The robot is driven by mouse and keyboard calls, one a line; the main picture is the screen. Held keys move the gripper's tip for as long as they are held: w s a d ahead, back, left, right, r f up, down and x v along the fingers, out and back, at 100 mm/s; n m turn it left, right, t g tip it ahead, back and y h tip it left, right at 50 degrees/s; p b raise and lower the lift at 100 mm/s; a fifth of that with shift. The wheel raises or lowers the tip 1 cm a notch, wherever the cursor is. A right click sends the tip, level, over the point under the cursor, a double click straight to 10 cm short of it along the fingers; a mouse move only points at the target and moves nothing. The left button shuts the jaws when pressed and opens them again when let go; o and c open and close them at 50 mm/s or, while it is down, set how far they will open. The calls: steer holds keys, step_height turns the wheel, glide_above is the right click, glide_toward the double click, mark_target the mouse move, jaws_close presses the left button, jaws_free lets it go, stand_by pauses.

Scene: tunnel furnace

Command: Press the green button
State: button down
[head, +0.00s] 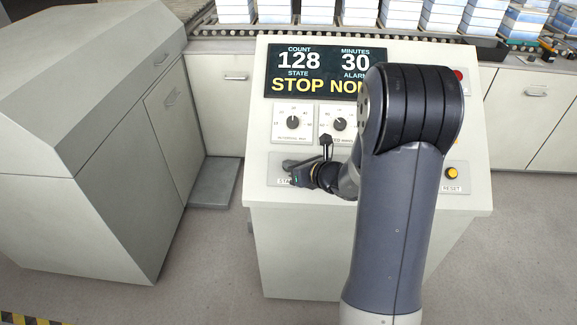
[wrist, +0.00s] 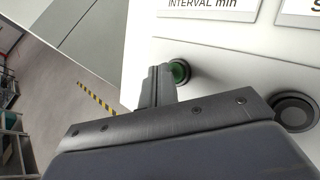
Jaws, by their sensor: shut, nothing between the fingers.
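The green button (wrist: 181,72) is round with a dark ring and sits on the sloped pale console face. In the wrist view my gripper (wrist: 159,72) is shut and empty, with its fingertips at the left edge of the button, covering part of it. I cannot tell whether the tips touch the button or the panel.
A display (head: 300,72) reads STOP, 128 and 30. Two dials (head: 293,122) sit below it. A yellow reset button (head: 452,173) and a red button (head: 458,75) are at the right. A dark round button (wrist: 293,111) lies right of my gripper. A grey cabinet (head: 80,150) stands left.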

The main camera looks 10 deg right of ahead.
steer(key=shift+w+d+f+b, duration=0.1)
steer(key=shift+w+f+b, duration=0.2)
steer(key=shift+f+b, duration=0.15)
stand_by(0.6)
steer(key=shift+r, duration=0.1)
steer(key=shift+s+r+p, duration=0.3)
steer(key=shift+s+r, duration=0.25)
steer(key=shift+r, duration=0.15)
steer(key=shift+s+a+r+p, duration=0.2)
steer(key=shift+s+r+p, duration=0.2)
steer(key=shift+r, duration=0.3)
steer(key=shift+s+a+r+p, duration=0.2)
steer(key=shift+s+r+p, duration=0.15)
steer(key=shift+s+r, duration=0.25)
steer(key=shift+s+a+r+p, duration=0.2)
steer(key=shift+s+r+p, duration=0.15)
steer(key=shift+r, duration=0.4)
steer(key=shift+f, duration=0.1)
